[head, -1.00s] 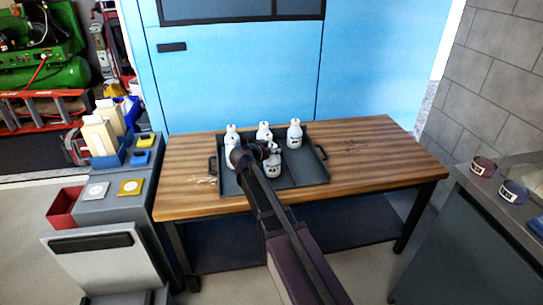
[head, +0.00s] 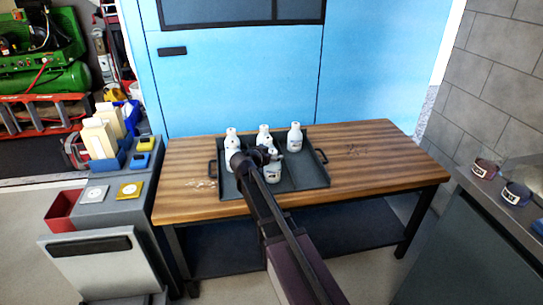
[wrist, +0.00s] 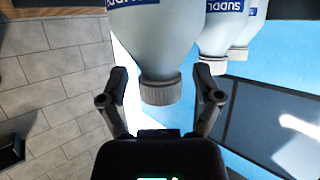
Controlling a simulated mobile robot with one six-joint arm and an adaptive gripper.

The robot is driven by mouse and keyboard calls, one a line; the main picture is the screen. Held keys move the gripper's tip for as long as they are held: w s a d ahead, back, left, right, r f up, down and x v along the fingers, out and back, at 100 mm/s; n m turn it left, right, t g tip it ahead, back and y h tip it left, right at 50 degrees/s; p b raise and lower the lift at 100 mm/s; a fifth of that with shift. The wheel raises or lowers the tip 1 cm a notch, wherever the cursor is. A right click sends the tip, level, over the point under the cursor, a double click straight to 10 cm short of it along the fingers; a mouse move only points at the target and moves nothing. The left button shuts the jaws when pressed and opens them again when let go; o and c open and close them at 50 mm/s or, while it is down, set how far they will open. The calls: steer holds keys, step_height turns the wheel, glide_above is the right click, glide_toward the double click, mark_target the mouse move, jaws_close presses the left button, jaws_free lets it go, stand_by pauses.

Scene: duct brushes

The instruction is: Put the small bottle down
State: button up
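The small bottle (head: 273,173), white with a dark label, stands upright in the dark tray (head: 311,184) near its front middle. In the wrist view the bottle (wrist: 163,45) shows close up with its grey ribbed cap toward me. The bottle's base is cut off in the wrist view and partly hidden by my arm in the head view.
Similar white bottles stand behind in the tray: a left one (head: 231,140), a middle one (head: 263,137) and a right one (head: 294,138). A grey cart (head: 110,195) stands left.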

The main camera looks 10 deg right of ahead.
steer(key=shift+r, duration=0.15)
steer(key=shift+s+r, duration=0.1)
steer(key=p+v, duration=0.5)
steer(key=v, duration=0.6)
steer(key=shift+s+a, duration=0.25)
steer(key=shift+a, duration=0.05)
steer(key=shift+r, duration=0.1)
steer(key=s+d+f+n+g+y, duration=0.3)
steer(key=s+d+f+g, duration=0.3)
steer(key=s+d+f, duration=0.3)
steer(key=s+a+f+n+g+y, duration=0.1)
steer(key=s+n+y, duration=0.5)
steer(key=s, duration=0.6)
steer(key=f+g, duration=0.1)
steer(key=g, duration=0.1)
steer(key=shift+f+g+y, duration=0.25)
steer(key=shift+g+y, duration=0.05)
